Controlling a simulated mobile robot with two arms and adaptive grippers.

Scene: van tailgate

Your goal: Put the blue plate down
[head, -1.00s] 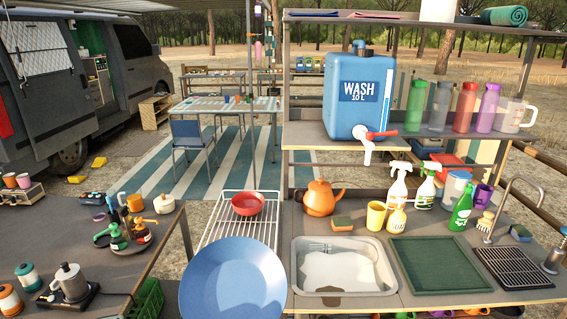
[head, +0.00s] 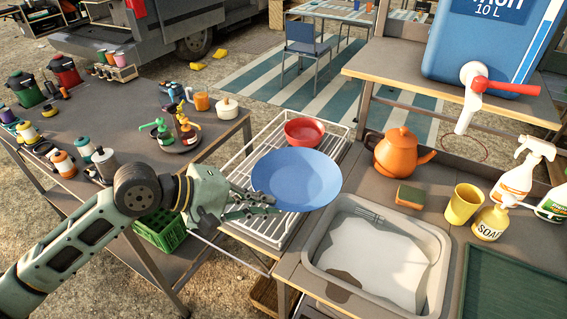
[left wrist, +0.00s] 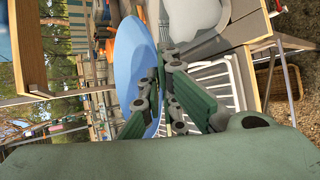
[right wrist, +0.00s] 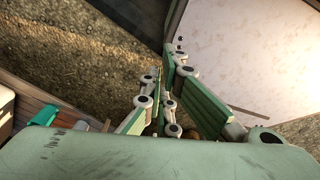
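The blue plate (head: 296,180) is over the white wire rack (head: 262,232), in front of the red bowl (head: 305,131). My left gripper (head: 262,202) is shut on the plate's near-left rim. In the left wrist view the plate (left wrist: 130,58) shows tilted, with its edge between my fingers (left wrist: 162,85). I cannot tell whether its underside touches the rack wires. My right gripper (right wrist: 163,75) shows only in the right wrist view, with its fingers close together and nothing between them.
A grey sink basin (head: 318,262) is right of the rack. An orange teapot (head: 397,152), sponge (head: 409,197) and yellow cup (head: 463,204) stand behind it. A dark table (head: 85,130) with jars and bottles is at left. A green crate (head: 163,232) sits below.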

